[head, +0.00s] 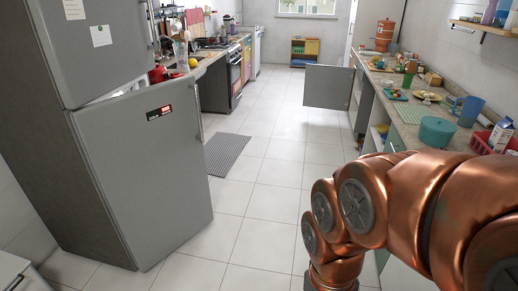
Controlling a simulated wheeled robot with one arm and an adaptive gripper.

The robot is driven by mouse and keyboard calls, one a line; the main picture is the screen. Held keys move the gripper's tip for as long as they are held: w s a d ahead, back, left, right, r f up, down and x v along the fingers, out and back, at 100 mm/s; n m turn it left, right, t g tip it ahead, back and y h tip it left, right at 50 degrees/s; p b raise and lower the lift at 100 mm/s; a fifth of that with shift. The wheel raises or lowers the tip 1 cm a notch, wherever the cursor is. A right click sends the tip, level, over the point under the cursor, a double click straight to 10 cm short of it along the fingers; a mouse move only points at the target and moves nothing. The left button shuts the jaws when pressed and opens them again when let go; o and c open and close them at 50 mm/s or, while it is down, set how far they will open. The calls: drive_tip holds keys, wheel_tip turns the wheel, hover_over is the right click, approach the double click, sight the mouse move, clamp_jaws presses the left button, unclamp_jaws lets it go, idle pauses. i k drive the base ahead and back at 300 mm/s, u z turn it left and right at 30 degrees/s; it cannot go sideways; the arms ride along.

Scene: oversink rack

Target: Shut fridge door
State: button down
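The grey fridge (52,150) stands at the left in the head view. Its lower door (145,180) is partly open and swung out into the aisle, with a gap showing along its top edge. The upper door (95,45) looks shut and has papers stuck on it. My copper-coloured arm crosses the lower right of the view, apart from the fridge. My gripper is out of sight.
The tiled floor (262,180) in the aisle is clear, with a grey mat (226,154) on it. A cabinet door (328,87) stands open from the cluttered right counter (412,110). A white cabinet (20,276) is at the lower left.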

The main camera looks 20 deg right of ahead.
sight(144, 147)
drive_tip(key=z, duration=0.15)
drive_tip(key=i, duration=1.7)
drive_tip(key=u, duration=1.25)
drive_tip(key=i, duration=0.45)
drive_tip(key=u, duration=0.45)
